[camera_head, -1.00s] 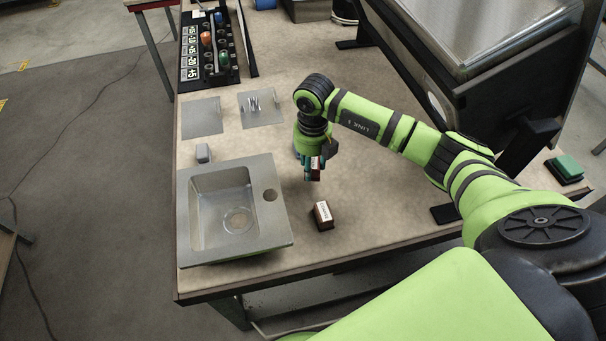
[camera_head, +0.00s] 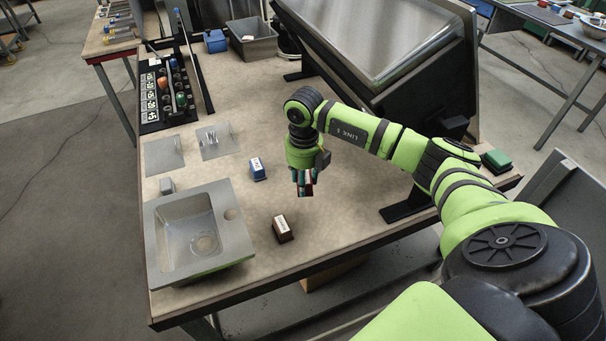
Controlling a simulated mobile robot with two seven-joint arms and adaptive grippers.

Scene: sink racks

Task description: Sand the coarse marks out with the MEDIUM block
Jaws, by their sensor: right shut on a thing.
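My right gripper (camera_head: 304,190) points down over the bench, right of the sink. It is shut on a small dark red block (camera_head: 307,188), mostly hidden by the fingers. A dark brown block with a white label (camera_head: 283,229) stands nearer, beside the sink. The label words are too small to read surely. The steel sink (camera_head: 236,239) lies at the bench's left front; no coarse marks can be made out on it. My left gripper is not in view.
A small grey block (camera_head: 167,185) stands behind the sink. Two flat metal plates (camera_head: 163,154) lie farther back, near a black tool rack (camera_head: 150,127). A large tilted panel (camera_head: 385,45) stands at the back right. A green block (camera_head: 497,158) sits at the far right.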

